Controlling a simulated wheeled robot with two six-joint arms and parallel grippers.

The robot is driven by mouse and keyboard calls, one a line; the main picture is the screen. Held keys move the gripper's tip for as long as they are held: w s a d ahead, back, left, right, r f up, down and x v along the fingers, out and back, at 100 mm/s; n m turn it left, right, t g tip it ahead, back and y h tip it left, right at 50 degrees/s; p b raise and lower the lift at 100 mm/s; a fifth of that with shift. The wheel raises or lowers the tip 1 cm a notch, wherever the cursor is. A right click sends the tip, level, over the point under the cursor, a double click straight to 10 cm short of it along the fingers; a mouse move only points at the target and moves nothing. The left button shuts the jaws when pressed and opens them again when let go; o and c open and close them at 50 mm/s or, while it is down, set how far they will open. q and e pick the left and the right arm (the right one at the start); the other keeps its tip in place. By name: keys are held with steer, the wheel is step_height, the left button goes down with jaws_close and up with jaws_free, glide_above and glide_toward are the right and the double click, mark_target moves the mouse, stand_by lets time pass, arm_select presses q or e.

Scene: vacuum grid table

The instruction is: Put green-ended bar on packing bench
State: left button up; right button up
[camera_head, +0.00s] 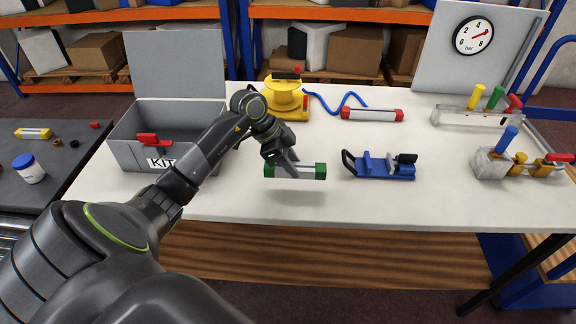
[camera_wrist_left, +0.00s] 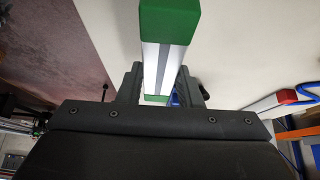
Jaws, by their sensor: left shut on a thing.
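The green-ended bar (camera_head: 308,171) is silver with a green block at each end. It also shows in the left wrist view (camera_wrist_left: 165,60), running between the fingers. My left gripper (camera_head: 290,168) is shut on the middle of the bar and holds it level above the white table top (camera_head: 240,203). A soft shadow lies on the table below the bar, so it appears apart from the surface. Which surface is the packing bench is not labelled in view. My right gripper is not in view.
An open grey KIT box (camera_head: 190,170) with a red-handled item stands left of the bar. A blue clamp (camera_head: 382,168) lies to its right. A yellow device (camera_head: 284,100) and red-ended bar (camera_head: 372,114) are behind. A dark side bench (camera_head: 60,180) holds a yellow-ended bar and jar.

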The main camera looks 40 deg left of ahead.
arm_select(q)
steer(key=shift+w+f, duration=0.1)
steer(key=shift+f, duration=2.35)
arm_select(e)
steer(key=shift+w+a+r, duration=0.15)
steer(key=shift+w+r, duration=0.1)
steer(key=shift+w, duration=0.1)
arm_select(q)
steer(key=shift+f, duration=0.1)
steer(key=o, duration=1.1)
steer(key=shift+o, duration=0.2)
steer(key=b+v, duration=0.1)
steer(key=v, duration=1.1)
steer(key=shift+d, duration=0.1)
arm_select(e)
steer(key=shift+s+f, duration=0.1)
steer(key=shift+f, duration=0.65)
